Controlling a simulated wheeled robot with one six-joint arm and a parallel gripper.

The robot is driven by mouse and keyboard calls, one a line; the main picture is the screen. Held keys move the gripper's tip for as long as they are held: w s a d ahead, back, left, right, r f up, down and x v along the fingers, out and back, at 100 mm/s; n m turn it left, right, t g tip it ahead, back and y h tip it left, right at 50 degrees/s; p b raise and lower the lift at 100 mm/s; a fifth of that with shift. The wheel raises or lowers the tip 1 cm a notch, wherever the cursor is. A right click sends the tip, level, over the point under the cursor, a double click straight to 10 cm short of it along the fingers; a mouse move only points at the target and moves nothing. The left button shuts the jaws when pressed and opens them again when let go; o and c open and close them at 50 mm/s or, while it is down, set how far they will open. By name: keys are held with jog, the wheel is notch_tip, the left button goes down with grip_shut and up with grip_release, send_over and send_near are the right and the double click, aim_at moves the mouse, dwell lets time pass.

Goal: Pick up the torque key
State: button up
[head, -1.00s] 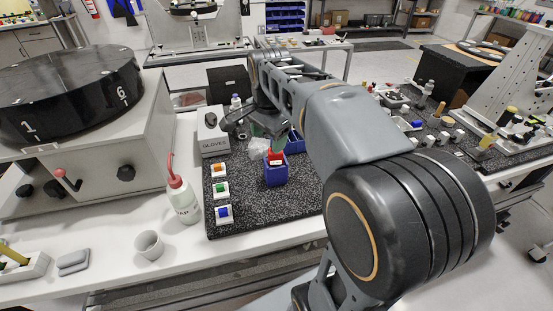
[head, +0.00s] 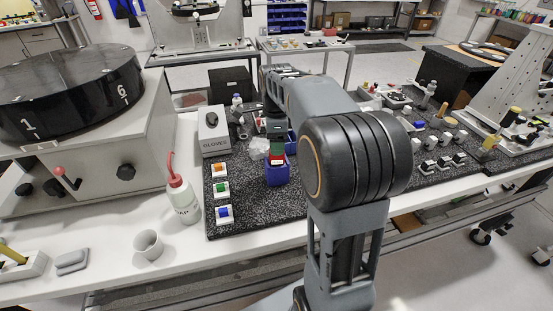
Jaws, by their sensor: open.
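A red piece (head: 277,153) with a small white label, which looks like the torque key, stands in a blue holder (head: 277,174) on the black speckled mat. A dark green part (head: 277,142) shows just above the red piece; I cannot tell whether it belongs to the key. My gripper (head: 276,131) is directly above the holder, open, with its fingers small and partly hidden by the arm. I cannot tell whether the fingers touch the key.
Orange, green and blue buttons (head: 221,190) line the left of the mat (head: 245,219).

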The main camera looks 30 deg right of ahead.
aim_at(277, 165)
jog(key=shift+f, duration=2.7)
jog(key=shift+c, duration=0.5)
jog(key=c, duration=1.1)
